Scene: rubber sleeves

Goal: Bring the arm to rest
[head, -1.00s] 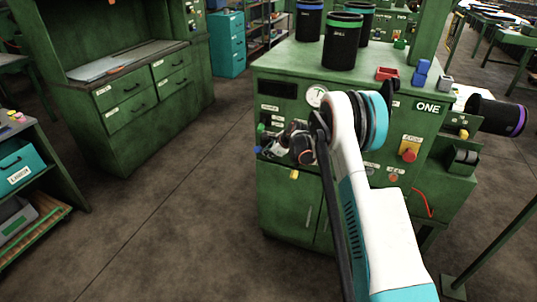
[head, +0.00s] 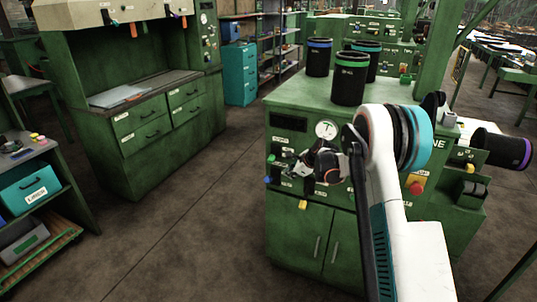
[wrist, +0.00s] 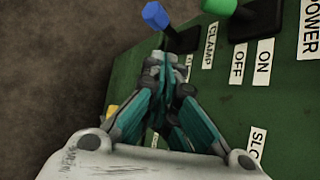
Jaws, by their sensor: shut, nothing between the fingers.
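My gripper (wrist: 168,68) is shut and empty in the wrist view, its teal fingers together in front of the green machine panel (wrist: 125,42). A blue-tipped lever (wrist: 155,15) by the CLAMP label and a green-tipped lever (wrist: 219,6) by the ON and OFF labels stand just beyond the fingertips. I cannot tell whether the fingers touch anything. In the head view my gripper (head: 290,162) is small and dark, at the left of the front of the green machine (head: 285,225). My arm is folded out in front of the machine and hides part of its panel.
Several black sleeves with coloured rims, such as the green-rimmed one (head: 349,80), stand on the machine top. A purple-rimmed sleeve (head: 497,148) lies at the right. A green workbench (head: 150,120) stands at the left. The floor (head: 185,235) between is clear.

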